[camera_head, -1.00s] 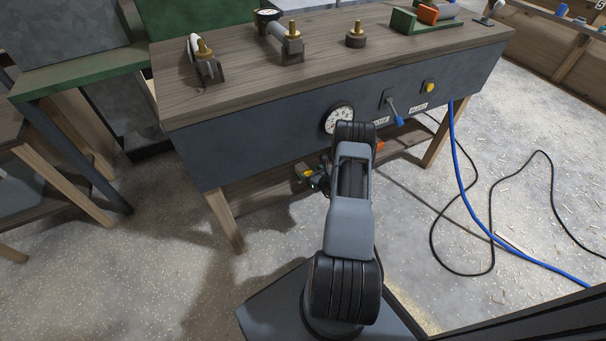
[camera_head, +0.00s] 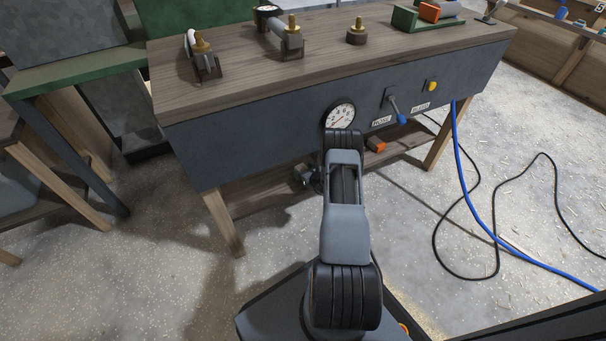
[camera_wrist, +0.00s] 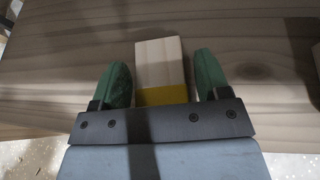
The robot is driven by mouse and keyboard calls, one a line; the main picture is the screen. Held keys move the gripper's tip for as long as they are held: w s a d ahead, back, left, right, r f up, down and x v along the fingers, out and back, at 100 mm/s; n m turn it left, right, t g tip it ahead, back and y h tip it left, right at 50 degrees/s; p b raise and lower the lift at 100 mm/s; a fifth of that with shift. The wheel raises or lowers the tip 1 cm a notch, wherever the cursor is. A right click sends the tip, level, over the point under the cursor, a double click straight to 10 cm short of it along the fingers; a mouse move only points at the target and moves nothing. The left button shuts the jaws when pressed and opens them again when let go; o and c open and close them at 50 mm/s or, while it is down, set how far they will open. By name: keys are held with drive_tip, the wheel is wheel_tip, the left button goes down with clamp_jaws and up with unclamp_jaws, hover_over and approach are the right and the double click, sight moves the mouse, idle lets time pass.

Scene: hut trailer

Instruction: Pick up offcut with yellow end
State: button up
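The offcut with the yellow end (camera_wrist: 160,62) is a pale wooden block lying on a wooden board surface in the wrist view. Its yellow end (camera_wrist: 163,96) faces my gripper's palm. My gripper (camera_wrist: 162,80) is open, with one green finger on each side of the block and narrow gaps beside it. The near edge of the block is hidden by the gripper body. In the head view, my arm reaches down to the lower shelf under the bench, and the offcut cannot be made out there.
The workbench (camera_head: 250,138) with a gauge (camera_head: 340,115) and a lever (camera_head: 394,108) stands above the lower shelf (camera_head: 262,196). An orange-ended block (camera_head: 376,144) lies on that shelf, right of my arm. A blue hose (camera_head: 470,190) and black cable (camera_head: 436,240) lie to the right.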

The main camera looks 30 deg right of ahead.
drive_tip(key=c, duration=0.8)
